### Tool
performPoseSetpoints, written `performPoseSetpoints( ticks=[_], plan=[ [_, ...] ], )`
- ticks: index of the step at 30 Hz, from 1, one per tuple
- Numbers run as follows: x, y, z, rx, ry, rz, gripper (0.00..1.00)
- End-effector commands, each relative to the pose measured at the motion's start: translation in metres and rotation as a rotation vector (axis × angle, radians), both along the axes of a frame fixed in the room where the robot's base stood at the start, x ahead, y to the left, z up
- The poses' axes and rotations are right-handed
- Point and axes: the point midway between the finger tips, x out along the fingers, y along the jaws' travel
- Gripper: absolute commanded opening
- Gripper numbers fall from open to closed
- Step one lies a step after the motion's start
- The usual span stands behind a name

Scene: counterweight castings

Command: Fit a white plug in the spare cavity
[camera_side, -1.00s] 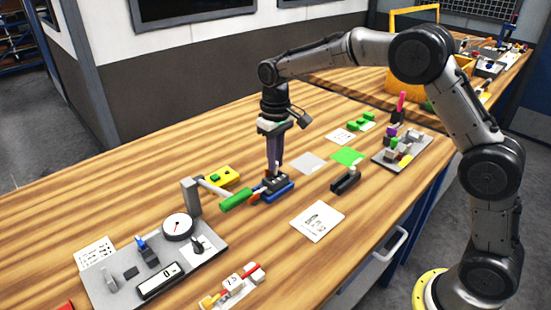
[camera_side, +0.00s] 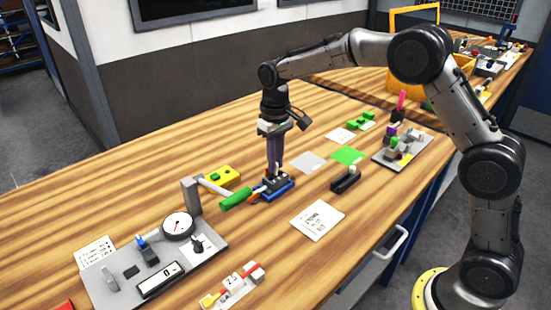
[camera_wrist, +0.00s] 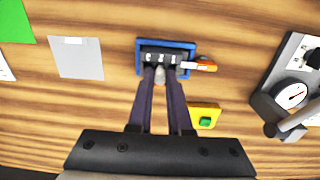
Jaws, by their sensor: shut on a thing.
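My gripper (camera_side: 275,170) points straight down over a dark casting in a blue holder (camera_side: 281,194) on the wooden bench. In the wrist view the gripper (camera_wrist: 160,77) is shut on a small pale plug (camera_wrist: 160,75), at the near edge of the dark casting (camera_wrist: 163,56). The casting has several pale spots in a row along its top. The blue holder (camera_wrist: 140,68) surrounds it. The fingers hide part of the casting's near side, and I cannot tell whether the plug touches it. The spare cavity cannot be made out.
An orange-tipped piece (camera_wrist: 205,66) sticks out beside the holder. A black block (camera_side: 345,181) with a pale top piece stands right. A dial gauge plate (camera_side: 215,247) lies front left.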

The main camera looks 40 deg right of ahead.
Motion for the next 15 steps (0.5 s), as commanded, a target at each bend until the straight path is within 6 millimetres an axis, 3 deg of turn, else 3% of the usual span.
performPoseSetpoints(
  ticks=[15],
  plan=[
    [-0.0002,0.0,-0.006,0.0,0.001,0.0,0.0]
  ],
)
